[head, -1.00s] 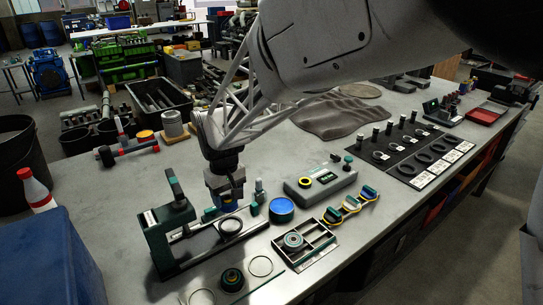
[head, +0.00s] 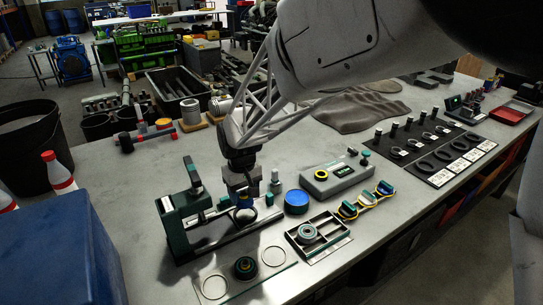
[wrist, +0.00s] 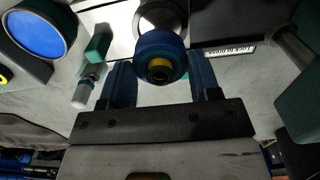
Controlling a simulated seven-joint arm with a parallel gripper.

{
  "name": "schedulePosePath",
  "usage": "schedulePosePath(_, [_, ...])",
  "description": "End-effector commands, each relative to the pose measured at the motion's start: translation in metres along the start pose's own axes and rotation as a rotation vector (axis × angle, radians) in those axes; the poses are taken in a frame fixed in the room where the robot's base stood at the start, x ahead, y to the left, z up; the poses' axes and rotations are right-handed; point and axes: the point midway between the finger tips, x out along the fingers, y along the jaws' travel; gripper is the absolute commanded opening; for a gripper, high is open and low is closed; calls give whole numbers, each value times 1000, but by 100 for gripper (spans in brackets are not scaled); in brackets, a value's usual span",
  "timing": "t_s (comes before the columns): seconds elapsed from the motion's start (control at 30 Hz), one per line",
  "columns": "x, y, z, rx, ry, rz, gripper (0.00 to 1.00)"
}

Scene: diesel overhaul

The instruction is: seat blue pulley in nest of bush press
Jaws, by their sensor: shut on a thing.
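My gripper (wrist: 160,75) is shut on the blue pulley (wrist: 162,45), which sits between the two blue finger pads with its brass-coloured bore facing the wrist camera. In the head view the pulley (head: 243,203) hangs under my gripper (head: 241,201), just above or at the round nest (head: 243,216) of the bush press. The bush press (head: 183,232) is dark green and grey, with an upright post at its left end. In the wrist view a pale round part of the press shows behind the pulley. Whether the pulley touches the nest cannot be told.
A blue-topped round tin (head: 297,202) stands close right of the press. A divided tray (head: 318,236) with a pulley-like part, a grey-green box (head: 333,178) and yellow-blue clips (head: 366,200) lie further right. A mat (head: 240,284) with rings lies in front.

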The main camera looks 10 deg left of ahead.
Motion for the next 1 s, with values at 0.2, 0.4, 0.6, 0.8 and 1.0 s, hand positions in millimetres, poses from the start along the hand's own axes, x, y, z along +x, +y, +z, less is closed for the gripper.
schedulePosePath(0.2, [19,0,0,0,0,0,33])
schedulePosePath(0.4, [31,0,0,0,1,0,33])
schedulePosePath(0.6, [34,0,0,0,1,0,33])
schedulePosePath(0.8, [34,0,0,0,1,0,33])
schedulePosePath(1.0, [34,0,0,0,1,0,33])
